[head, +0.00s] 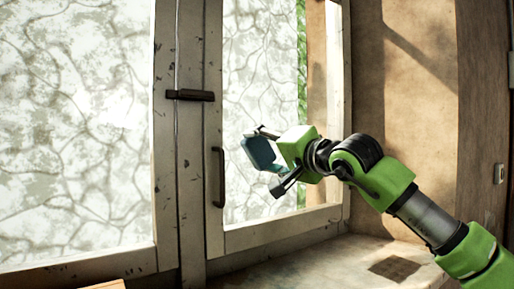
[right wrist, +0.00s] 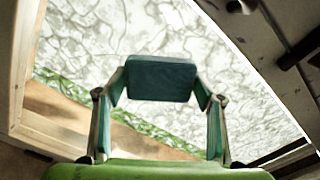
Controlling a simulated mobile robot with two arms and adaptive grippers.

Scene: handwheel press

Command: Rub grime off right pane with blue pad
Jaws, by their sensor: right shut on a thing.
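The right pane (head: 258,75) is a window with pale, vein-like grime over its left and middle. A strip along its right side looks clear, showing green foliage and brown beyond. The blue pad (head: 262,154) is a flat teal-blue block in front of the pane's lower middle. My right gripper (head: 268,160) is shut on it. In the right wrist view the pad (right wrist: 161,79) sits between both fingertips, with the grimy pane (right wrist: 235,85) behind it. I cannot tell whether the pad touches the glass. My left gripper is out of view.
A dark handle (head: 219,177) and a latch (head: 190,95) stick out from the frame left of the right pane. A left pane (head: 75,120) is also marked. A wall (head: 410,90) stands at right.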

